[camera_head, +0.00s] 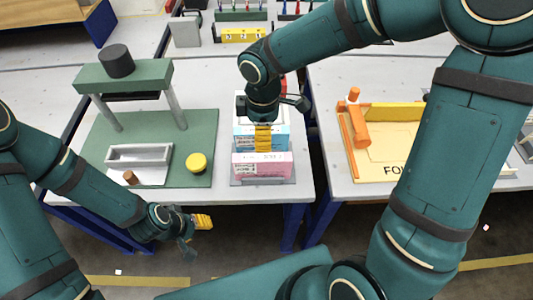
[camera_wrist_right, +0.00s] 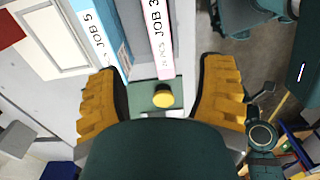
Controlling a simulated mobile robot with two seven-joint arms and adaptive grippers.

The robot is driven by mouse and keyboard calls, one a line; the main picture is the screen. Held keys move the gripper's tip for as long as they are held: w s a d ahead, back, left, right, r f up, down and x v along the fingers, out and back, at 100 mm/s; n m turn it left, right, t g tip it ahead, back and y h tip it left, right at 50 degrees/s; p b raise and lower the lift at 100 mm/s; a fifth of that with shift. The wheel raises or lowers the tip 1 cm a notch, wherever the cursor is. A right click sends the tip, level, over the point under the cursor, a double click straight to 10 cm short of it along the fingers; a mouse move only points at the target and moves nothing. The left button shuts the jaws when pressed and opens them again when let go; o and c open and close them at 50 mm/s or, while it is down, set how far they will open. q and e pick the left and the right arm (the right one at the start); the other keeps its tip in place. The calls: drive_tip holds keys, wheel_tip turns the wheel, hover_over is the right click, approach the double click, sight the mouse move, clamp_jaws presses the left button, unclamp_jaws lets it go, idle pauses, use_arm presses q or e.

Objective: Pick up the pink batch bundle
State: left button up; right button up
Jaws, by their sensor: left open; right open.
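The pink batch bundle (camera_head: 262,165) lies at the front of a grey holder on the table, before a blue bundle (camera_head: 284,137). In the right wrist view its pale pink edge (camera_wrist_right: 158,38) reads "JOB 3", beside the blue bundle (camera_wrist_right: 97,35) marked "JOB 5". My right gripper (camera_head: 263,138) is over the bundles, yellow fingers downward. In its wrist view the open fingers (camera_wrist_right: 160,75) stand wide on either side of the line of the pink bundle, with nothing gripped. My left gripper (camera_head: 195,228) is open and empty, low in front of the table's edge.
A green press (camera_head: 122,75) with a yellow button (camera_head: 196,163) and a grey tray (camera_head: 138,155) stands left of the bundles. A yellow board with an orange tool (camera_head: 356,122) lies on the right table. A gap separates the tables.

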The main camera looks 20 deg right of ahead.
sight(262, 157)
wheel_tip(262, 157, down, 8)
drive_tip(key=shift+f+b, duration=0.2)
drive_tip(key=shift+b, duration=1.05)
wheel_tip(262, 157, down, 5)
drive_tip(key=shift+a+f+b, duration=0.1)
drive_tip(key=shift+a+b, duration=0.05)
drive_tip(key=shift+b, duration=0.8)
clamp_jaws()
